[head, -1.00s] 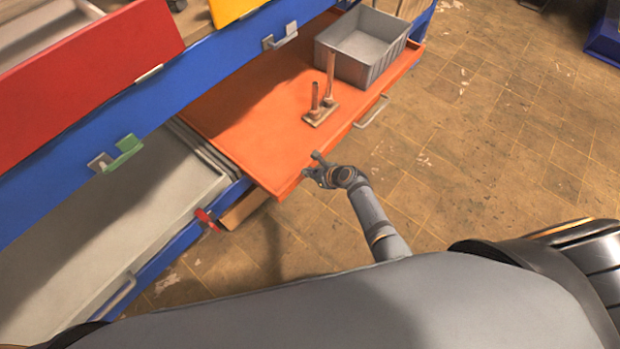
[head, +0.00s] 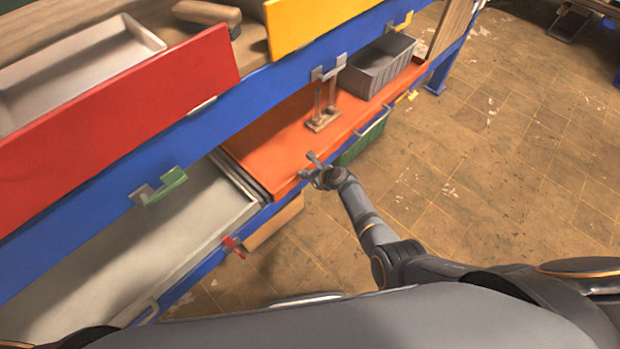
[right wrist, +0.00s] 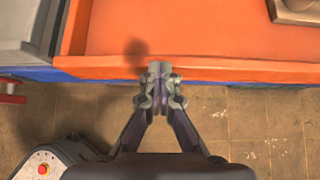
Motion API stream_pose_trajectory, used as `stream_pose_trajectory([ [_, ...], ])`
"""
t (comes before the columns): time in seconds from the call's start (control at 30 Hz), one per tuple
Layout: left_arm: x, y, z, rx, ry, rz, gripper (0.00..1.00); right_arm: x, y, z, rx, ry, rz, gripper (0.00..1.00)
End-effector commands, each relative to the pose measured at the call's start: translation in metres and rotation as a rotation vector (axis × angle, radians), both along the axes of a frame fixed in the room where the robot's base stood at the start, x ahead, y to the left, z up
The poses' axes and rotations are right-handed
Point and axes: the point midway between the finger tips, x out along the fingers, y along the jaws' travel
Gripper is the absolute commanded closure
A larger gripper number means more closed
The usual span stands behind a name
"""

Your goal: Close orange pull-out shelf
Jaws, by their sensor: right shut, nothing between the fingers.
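The orange pull-out shelf (head: 285,150) sits in the blue rack, its front edge now close to the line of the blue frame. It carries a grey bin (head: 375,70) and a small stand with two upright posts (head: 322,118). My right gripper (head: 312,164) is shut and empty at the shelf's front edge, near its left corner. In the right wrist view the closed fingertips (right wrist: 160,70) overlap the orange shelf's front lip (right wrist: 225,69); I cannot tell whether they touch. My left gripper is not in view.
A grey shelf (head: 150,235) lies left of the orange one, with a red latch (head: 233,245) near its corner. Above are a red panel (head: 120,105), a yellow panel (head: 310,22) and a green catch (head: 172,183) on the blue beam. The tiled floor (head: 480,190) at right is open.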

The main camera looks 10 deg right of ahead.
Motion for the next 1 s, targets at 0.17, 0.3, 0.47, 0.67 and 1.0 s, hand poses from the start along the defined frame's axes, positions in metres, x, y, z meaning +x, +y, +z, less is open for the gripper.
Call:
stream_pose_trajectory([
  [0.17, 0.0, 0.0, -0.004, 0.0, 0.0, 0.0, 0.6, 0.008, 0.007, -0.003, -0.001, 0.003, 0.0, 1.0],
  [0.3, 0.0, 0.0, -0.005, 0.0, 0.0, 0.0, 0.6, 0.012, 0.01, -0.002, -0.001, 0.003, 0.0, 1.0],
  [0.47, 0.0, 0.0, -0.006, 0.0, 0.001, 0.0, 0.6, 0.014, 0.011, -0.001, 0.0, 0.002, 0.0, 1.0],
  [0.67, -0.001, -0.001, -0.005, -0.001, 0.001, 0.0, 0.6, 0.015, 0.012, 0.0, 0.0, 0.0, 0.0, 1.0],
  [1.0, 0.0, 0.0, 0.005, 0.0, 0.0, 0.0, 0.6, 0.006, 0.012, 0.003, -0.001, 0.002, 0.004, 1.0],
])
